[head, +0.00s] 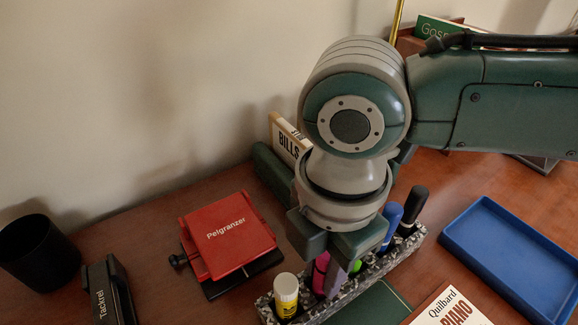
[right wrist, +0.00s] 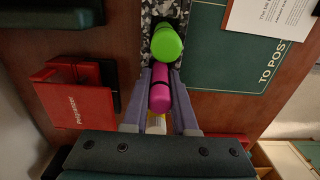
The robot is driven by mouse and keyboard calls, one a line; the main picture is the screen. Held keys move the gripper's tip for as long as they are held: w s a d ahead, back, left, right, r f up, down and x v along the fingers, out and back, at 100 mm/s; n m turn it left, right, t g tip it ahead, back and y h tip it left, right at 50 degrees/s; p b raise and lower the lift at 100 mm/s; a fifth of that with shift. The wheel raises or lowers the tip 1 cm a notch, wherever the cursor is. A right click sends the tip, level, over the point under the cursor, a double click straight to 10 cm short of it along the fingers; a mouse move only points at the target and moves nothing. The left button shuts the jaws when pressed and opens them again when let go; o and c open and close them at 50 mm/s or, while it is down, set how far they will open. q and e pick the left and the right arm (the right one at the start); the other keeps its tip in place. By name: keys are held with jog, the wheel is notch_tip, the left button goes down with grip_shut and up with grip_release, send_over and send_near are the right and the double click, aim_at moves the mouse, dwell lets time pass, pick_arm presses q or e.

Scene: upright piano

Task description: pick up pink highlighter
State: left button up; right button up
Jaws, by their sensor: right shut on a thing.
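The pink highlighter (head: 320,271) stands in a speckled pen holder (head: 414,243), among other pens. My right gripper (head: 334,278) points down over the holder and is shut on the highlighter. In the right wrist view the pink highlighter (right wrist: 160,98) sits between the two grey fingers of the right gripper (right wrist: 159,90). My arm hides part of the holder, and I cannot tell whether the highlighter's lower end is raised. My left gripper is not in view.
A green highlighter (right wrist: 167,43) and a yellow-and-white glue stick (head: 286,296) flank the pink one. Blue (head: 391,222) and black (head: 413,204) markers stand behind. A red hole punch (head: 228,232) lies left, a blue tray (head: 516,262) right. The wall is behind.

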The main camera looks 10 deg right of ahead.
grip_shut()
notch_tip(320, 180, up, 20)
jog(key=p, duration=0.4)
